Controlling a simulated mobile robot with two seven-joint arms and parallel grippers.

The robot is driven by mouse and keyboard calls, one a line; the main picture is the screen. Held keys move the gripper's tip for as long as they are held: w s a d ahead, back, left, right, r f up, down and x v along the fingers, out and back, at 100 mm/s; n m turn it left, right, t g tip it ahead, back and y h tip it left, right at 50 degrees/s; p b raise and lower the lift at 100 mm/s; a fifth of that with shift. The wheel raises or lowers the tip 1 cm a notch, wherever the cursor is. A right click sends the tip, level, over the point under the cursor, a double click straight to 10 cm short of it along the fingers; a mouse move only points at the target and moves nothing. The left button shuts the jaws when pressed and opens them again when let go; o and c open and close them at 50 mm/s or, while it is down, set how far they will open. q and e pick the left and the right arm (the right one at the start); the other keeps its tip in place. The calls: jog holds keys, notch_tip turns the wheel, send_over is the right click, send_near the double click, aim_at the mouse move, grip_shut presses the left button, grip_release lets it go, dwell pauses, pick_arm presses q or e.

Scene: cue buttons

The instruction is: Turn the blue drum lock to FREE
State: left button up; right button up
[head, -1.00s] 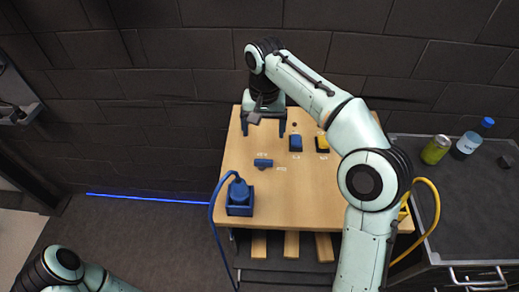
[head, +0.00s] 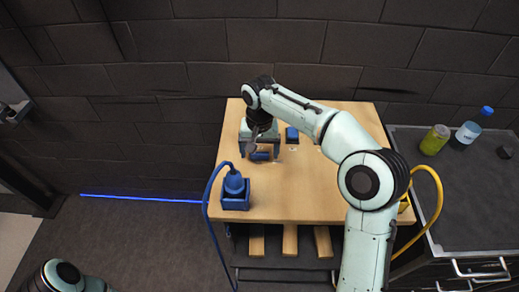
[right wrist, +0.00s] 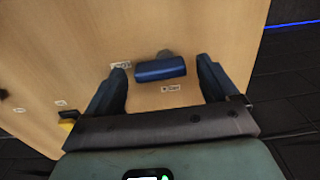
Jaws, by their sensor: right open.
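The blue drum lock (head: 260,155) is on the wooden table. In the right wrist view it is a horizontal blue bar (right wrist: 160,70) with a grey round part behind it. One small white label (right wrist: 121,66) is at its left end and another (right wrist: 170,88) is below it; I cannot read either. My right gripper (head: 261,151) is open above the lock. In the right wrist view its fingers (right wrist: 161,68) stand on either side of the bar, with gaps at both ends. My left gripper is out of view.
A blue plug (head: 234,182) with a cable sits in a blue box (head: 236,203) at the table's front left. A blue block (head: 292,135) is right of the gripper. A green can (head: 434,140) and a bottle (head: 472,128) stand on the dark side cabinet (head: 440,190).

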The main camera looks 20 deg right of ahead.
jog(key=c, duration=1.1)
jog(key=shift+o, duration=0.2)
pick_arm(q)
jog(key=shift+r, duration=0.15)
pick_arm(e)
jog(key=n+p, duration=0.2)
jog(key=n, duration=0.2)
jog(key=shift+w+r, duration=0.15)
jog(key=n+p, duration=0.1)
jog(key=n, duration=0.1)
jog(key=n+p, duration=0.1)
jog(key=n, duration=0.2)
jog(key=shift+w+n, duration=0.2)
jog(key=shift+n, duration=1)
jog(key=shift+n+p, duration=0.3)
jog(key=shift+n, duration=0.6)
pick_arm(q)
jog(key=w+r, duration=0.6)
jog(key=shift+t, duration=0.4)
pick_arm(e)
jog(key=n, duration=0.4)
jog(key=shift+w+a+f+n, duration=0.1)
jog(key=shift+a+f+n, duration=0.1)
jog(key=shift+n, duration=0.1)
